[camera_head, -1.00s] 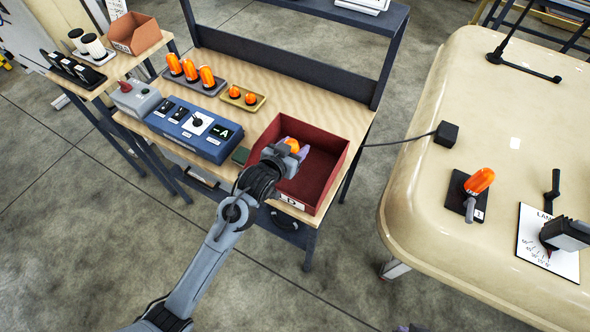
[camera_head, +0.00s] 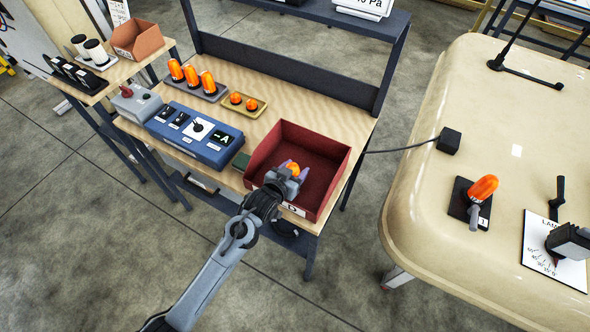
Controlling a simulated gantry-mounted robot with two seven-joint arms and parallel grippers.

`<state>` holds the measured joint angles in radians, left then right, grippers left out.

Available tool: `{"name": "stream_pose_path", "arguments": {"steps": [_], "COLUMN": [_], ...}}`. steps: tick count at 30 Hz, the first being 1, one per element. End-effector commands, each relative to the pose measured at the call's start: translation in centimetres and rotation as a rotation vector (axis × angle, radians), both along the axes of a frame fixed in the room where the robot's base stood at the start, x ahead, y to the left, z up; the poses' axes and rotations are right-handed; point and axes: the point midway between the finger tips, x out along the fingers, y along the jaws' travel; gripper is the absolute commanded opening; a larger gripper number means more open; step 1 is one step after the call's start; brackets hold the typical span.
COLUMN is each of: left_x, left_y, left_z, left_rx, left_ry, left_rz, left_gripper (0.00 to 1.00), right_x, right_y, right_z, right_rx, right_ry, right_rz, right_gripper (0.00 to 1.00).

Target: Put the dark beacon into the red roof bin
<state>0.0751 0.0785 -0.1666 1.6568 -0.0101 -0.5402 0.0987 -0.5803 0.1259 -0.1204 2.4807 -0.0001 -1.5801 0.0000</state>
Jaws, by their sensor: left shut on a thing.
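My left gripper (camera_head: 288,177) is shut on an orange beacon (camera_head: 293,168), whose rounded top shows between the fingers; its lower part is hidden. Gripper and beacon are over the front part of the open red bin (camera_head: 333,187), at the front right of the wooden bench. I cannot tell whether the beacon touches the bin floor. Another orange beacon (camera_head: 483,187) stands tilted on a dark plate on the cream roof at right. My right gripper is not in view.
Several orange beacons stand in a grey tray (camera_head: 219,95), with two small ones in a yellow tray (camera_head: 257,113). A blue tester box (camera_head: 190,143) sits left of the bin. A black cable runs from the bench to a black block (camera_head: 448,140) on the cream roof (camera_head: 425,205).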

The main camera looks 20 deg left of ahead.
Motion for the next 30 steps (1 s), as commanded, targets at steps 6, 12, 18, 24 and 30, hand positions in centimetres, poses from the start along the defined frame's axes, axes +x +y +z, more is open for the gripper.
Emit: {"name": "stream_pose_path", "arguments": {"steps": [6,12,18,24,30], "left_x": [0.0,0.0,0.0,-0.9,-3.8], "left_y": [0.0,0.0,0.0,0.1,0.6], "left_z": [-0.3,-0.3,-0.2,0.3,1.6], "left_rx": [0.0,0.0,0.0,0.0,0.001], "left_ry": [0.0,0.001,0.0,0.001,0.001], "left_rz": [0.0,0.0,0.0,0.0,0.0], "left_gripper": [0.59,0.79,0.79,0.79,0.79], "right_x": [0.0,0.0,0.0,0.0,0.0], "right_y": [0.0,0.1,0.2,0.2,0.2], "right_z": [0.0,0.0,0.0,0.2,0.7], "right_rx": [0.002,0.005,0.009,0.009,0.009], "right_ry": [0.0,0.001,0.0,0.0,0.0], "right_rz": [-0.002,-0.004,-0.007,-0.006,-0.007], "right_gripper": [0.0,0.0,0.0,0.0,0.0]}}
